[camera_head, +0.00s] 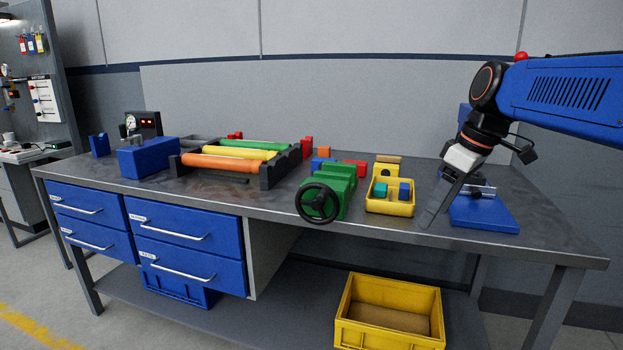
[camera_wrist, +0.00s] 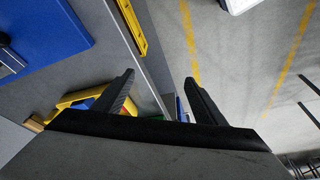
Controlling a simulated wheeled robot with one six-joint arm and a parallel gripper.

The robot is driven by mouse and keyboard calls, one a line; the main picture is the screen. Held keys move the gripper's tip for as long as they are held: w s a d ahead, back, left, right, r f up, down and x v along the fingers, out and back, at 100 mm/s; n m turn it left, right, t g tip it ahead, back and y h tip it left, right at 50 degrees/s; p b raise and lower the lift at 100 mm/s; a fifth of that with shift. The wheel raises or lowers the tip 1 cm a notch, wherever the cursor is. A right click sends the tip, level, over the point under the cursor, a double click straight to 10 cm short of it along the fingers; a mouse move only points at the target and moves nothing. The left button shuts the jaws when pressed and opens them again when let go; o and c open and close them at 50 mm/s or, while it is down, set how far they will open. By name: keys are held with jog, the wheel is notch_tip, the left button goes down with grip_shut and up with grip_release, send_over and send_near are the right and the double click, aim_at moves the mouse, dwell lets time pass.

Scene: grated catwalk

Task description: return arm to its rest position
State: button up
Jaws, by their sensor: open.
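My blue arm comes in from the right in the head view, with its wrist bent down over the right part of the workbench. My gripper (camera_head: 428,220) points down and to the left near the bench's front edge, right of the yellow tray. In the wrist view my gripper (camera_wrist: 160,88) shows two dark fingers spread apart with nothing between them. The gap between them lies over the bench edge and the floor.
A yellow tray (camera_head: 390,208) with small blocks and a green vise (camera_head: 333,187) stand left of my gripper. A blue-based fixture (camera_head: 485,215) stands close on its right. Colored rollers (camera_head: 215,163) lie farther left. A yellow crate (camera_head: 390,343) sits below the bench (camera_head: 270,205).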

jog(key=s+d+f+m+t+h, duration=0.2)
jog(key=s+f+m, duration=0.7)
jog(key=s+f, duration=1.1)
jog(key=shift+s+d+h, duration=0.25)
jog(key=shift+d+h, duration=0.05)
jog(key=shift+d, duration=0.05)
